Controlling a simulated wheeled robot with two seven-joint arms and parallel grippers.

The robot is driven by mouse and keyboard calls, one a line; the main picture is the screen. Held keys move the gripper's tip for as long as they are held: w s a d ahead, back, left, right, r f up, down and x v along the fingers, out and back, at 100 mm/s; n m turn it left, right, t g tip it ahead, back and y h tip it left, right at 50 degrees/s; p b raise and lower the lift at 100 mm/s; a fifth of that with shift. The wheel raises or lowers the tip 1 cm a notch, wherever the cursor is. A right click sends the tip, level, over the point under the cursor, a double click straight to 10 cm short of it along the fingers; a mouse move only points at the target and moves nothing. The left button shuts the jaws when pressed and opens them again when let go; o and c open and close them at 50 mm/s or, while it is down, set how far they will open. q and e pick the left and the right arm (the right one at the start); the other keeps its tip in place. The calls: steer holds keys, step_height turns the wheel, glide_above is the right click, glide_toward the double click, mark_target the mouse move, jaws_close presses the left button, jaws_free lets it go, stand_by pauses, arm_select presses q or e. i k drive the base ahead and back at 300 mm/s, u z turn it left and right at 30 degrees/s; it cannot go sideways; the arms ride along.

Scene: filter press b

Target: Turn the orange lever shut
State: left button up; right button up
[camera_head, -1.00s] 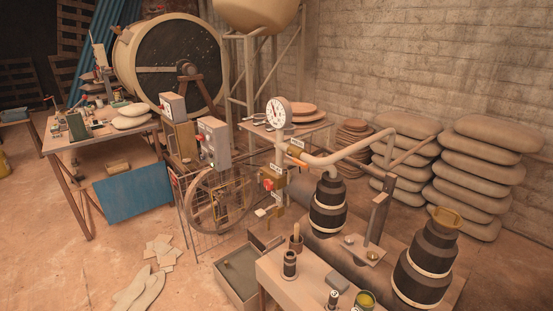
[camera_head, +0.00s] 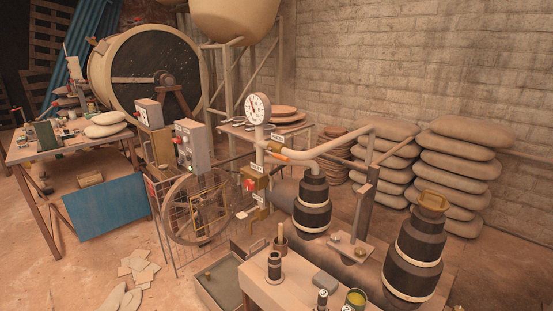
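A small orange lever (camera_head: 279,155) shows on the pale pipe near the dial gauge (camera_head: 257,109). It appears to lie along the pipe, but it is too small to tell how far it is turned. Below it, a red knob (camera_head: 250,186) sits on a brass-coloured valve body on the same upright pipe. A pale handle (camera_head: 243,215) sticks out lower down. Neither of my grippers is in view.
A caged spoked wheel (camera_head: 195,209) stands left of the pipe. A bench (camera_head: 262,286) with small pots is in front, beside an open grey bin (camera_head: 217,284). Dark ringed cylinders (camera_head: 414,257) stand right. Floor at the lower left is mostly clear, with scattered papers (camera_head: 139,270).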

mark_target(275, 154)
steer(key=u, duration=1.45)
steer(key=i, duration=0.6)
steer(key=z, duration=3)
